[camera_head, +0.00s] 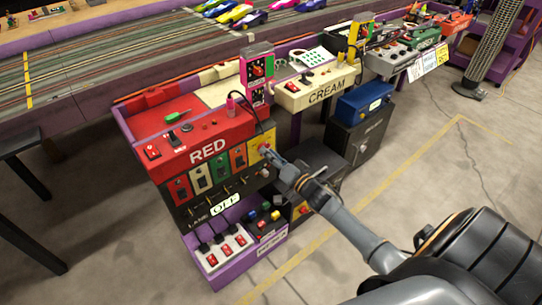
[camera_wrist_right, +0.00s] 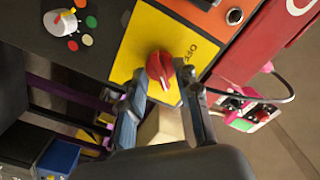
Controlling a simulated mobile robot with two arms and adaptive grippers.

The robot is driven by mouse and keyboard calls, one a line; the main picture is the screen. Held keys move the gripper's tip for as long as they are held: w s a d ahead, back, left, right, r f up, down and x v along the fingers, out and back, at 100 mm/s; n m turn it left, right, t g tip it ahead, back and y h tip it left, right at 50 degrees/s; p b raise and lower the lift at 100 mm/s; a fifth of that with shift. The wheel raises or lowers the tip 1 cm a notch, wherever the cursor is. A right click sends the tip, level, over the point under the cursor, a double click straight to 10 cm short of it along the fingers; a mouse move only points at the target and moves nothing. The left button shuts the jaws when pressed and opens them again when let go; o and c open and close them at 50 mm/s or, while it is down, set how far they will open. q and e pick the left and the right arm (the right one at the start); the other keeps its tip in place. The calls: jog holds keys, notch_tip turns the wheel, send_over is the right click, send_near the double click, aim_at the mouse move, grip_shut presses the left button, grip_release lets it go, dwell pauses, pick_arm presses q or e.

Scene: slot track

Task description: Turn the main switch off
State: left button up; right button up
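The main switch is a red rotary knob (camera_wrist_right: 160,68) on a yellow plate (camera_wrist_right: 135,50) with dark lettering that seems to read OFF, rotated in the right wrist view. A white mark on the knob points toward the bottom of that view. In the head view the yellow plate (camera_head: 256,143) is at the right end of the red station's front; the knob is mostly hidden by my gripper. My right gripper (camera_wrist_right: 163,75) is open, with one fingertip on each side of the knob; small gaps seem to show. It also shows in the head view (camera_head: 270,155). My left gripper is out of view.
The red station (camera_head: 210,149) has several coloured switch plates and a purple lower shelf (camera_head: 235,277) with a white power strip (camera_head: 225,252). Dark boxes (camera_head: 357,138) stand right of it. A black cable hangs near the yellow plate. Open floor (camera_head: 420,165) lies to the right.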

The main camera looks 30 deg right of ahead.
grip_shut()
